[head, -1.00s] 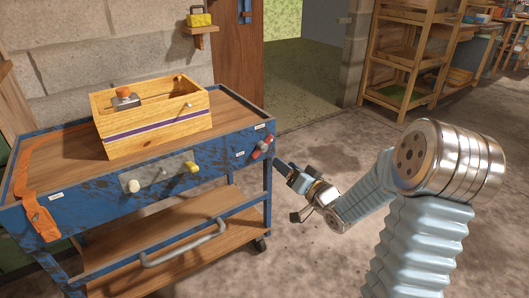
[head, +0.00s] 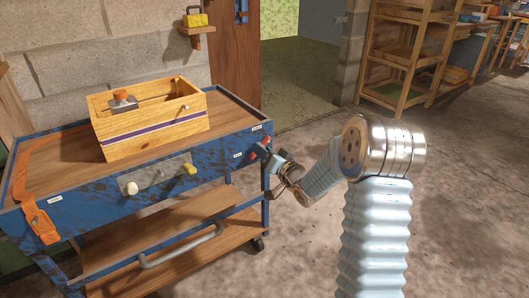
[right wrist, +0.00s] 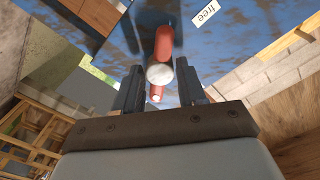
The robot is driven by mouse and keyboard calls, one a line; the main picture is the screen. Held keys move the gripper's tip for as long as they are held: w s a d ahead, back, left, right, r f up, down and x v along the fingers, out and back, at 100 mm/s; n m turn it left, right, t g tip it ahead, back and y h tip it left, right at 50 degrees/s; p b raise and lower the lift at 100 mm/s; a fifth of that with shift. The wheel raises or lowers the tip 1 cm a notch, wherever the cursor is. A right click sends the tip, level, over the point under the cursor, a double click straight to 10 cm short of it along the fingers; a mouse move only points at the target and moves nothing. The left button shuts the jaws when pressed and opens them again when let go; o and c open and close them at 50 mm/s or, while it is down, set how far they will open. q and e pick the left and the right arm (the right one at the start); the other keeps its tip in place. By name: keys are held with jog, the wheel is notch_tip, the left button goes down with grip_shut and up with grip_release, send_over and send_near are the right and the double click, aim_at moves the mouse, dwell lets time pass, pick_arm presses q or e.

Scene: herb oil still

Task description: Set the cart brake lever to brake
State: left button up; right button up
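The blue cart (head: 95,196) stands at the left in the head view. Its red brake lever (head: 266,140) is at the right end of the front panel, partly hidden by my right gripper (head: 270,163). In the right wrist view the lever (right wrist: 163,45) is a red bar with a pale round knob, beside a label (right wrist: 205,13) that seems to read "free". My right gripper (right wrist: 158,88) is open, its two dark fingers on either side of the lever's near end, with a gap visible on each side. My left gripper is not in view.
A wooden box (head: 150,130) with a purple stripe stands on the cart top. The panel also has a white knob (head: 132,188) and a yellow knob (head: 189,169). An orange strap (head: 38,218) hangs at the left. The floor (head: 310,240) right of the cart is clear.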

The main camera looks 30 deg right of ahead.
jog(key=c, duration=0.6)
jog(key=shift+n+b, duration=5.4)
jog(key=shift+b, duration=1.75)
jog(key=shift+c, duration=0.2)
jog(key=o, duration=1.1)
jog(key=shift+c, duration=0.2)
jog(key=s+d, duration=0.1)
jog(key=s, duration=1.2)
jog(key=shift+s+p, duration=0.4)
jog(key=shift+p, duration=0.05)
